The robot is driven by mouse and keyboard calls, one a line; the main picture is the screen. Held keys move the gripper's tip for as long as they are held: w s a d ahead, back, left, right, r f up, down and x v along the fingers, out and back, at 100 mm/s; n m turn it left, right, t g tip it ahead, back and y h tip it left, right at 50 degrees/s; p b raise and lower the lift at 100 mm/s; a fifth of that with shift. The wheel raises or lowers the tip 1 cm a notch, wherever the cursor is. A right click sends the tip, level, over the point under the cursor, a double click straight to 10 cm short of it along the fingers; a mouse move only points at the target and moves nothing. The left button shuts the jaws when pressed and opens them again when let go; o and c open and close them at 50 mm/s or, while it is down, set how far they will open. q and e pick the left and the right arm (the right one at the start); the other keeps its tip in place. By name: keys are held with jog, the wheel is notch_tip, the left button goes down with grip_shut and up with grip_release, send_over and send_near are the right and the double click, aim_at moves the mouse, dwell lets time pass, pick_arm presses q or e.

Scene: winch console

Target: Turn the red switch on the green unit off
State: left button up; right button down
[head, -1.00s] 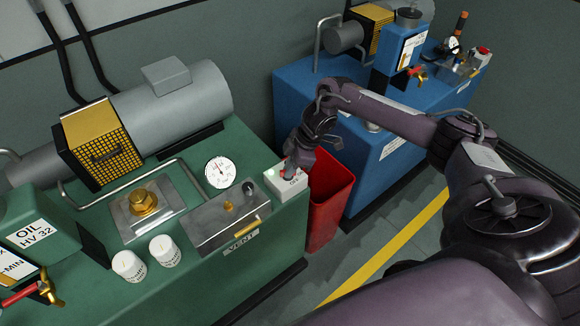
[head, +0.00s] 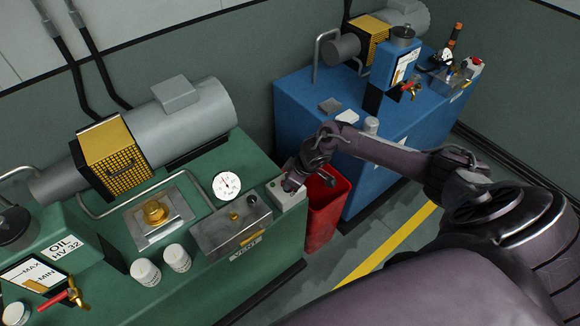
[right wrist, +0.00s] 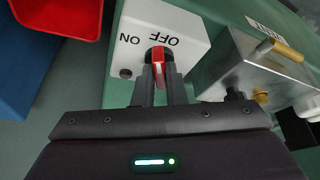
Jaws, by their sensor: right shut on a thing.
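The green unit (head: 225,169) fills the left and middle of the head view. A pale switch box (head: 291,198) sits at its right end, beside the gauge. In the right wrist view the box (right wrist: 190,65) shows ON and OFF upside down, with a small dark round lamp. The red switch (right wrist: 158,55) is a narrow handle on a black base; its far end points toward the OFF lettering. My right gripper (right wrist: 160,75) is shut on the red switch, one finger on each side. In the head view my right gripper (head: 290,182) hides the switch. My left gripper is out of view.
A metal VENT box (head: 230,228) with a yellow lever stands left of the switch box. A red bin (head: 324,210) stands on the floor between the green unit and a blue unit (head: 300,100). Floor with a yellow line (head: 385,245) lies in front.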

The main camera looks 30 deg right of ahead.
jog(key=m+h+p, duration=0.1)
jog(key=m+p, duration=0.2)
jog(key=shift+a+r, duration=0.1)
jog(key=shift+r, duration=0.1)
jog(key=shift+f+m+t+h+p, duration=0.1)
jog(key=shift+m+t+h+p, duration=0.3)
jog(key=shift+m+p, duration=0.75)
jog(key=c, duration=1.5)
grip_release()
jog(key=shift+f, duration=0.1)
jog(key=p+v, duration=0.1)
jog(key=v, duration=0.7)
